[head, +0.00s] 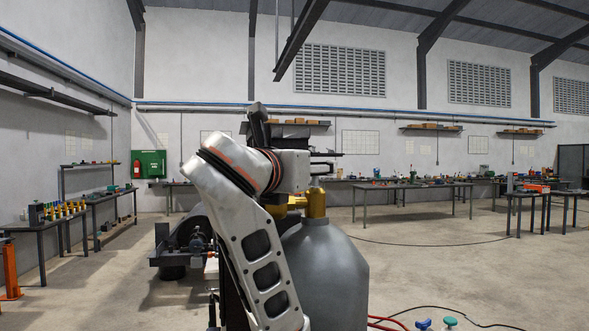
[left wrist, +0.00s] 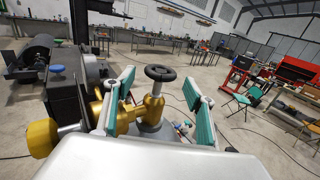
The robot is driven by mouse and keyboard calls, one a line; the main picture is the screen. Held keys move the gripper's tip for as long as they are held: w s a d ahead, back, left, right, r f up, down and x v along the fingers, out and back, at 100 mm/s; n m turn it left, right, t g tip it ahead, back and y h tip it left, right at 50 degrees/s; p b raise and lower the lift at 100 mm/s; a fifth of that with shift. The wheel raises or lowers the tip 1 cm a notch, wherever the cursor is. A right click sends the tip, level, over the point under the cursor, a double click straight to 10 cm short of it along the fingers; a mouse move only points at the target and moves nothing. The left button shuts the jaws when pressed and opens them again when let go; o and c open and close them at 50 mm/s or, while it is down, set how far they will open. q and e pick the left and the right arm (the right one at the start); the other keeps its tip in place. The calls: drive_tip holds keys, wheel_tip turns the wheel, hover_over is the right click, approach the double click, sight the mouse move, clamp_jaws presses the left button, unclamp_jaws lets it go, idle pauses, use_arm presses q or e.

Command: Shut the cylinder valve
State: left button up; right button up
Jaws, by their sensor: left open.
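The grey gas cylinder (head: 335,262) stands upright in front of me in the head view, partly behind my left arm. Its brass valve (head: 316,203) is on top. In the left wrist view the brass valve (left wrist: 152,106) carries a round black handwheel (left wrist: 160,73). My left gripper (left wrist: 160,77) is open, its teal-padded fingers apart on either side of the valve, with the handwheel showing between the fingertips. I cannot tell how far off the wheel is, and no contact shows. In the head view my left gripper (head: 322,163) is just above the valve. My right gripper is not in view.
A brass fitting (left wrist: 42,137) and dark machinery (left wrist: 60,90) stand close on the left in the left wrist view. A red hose (head: 385,322) and small blue and green parts (head: 424,323) lie low on the right. Workbenches (head: 415,187) line the back; open floor lies between.

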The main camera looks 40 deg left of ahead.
use_arm(q)
drive_tip(key=v, duration=0.7)
idle(0.4)
drive_tip(key=shift+w, duration=0.1)
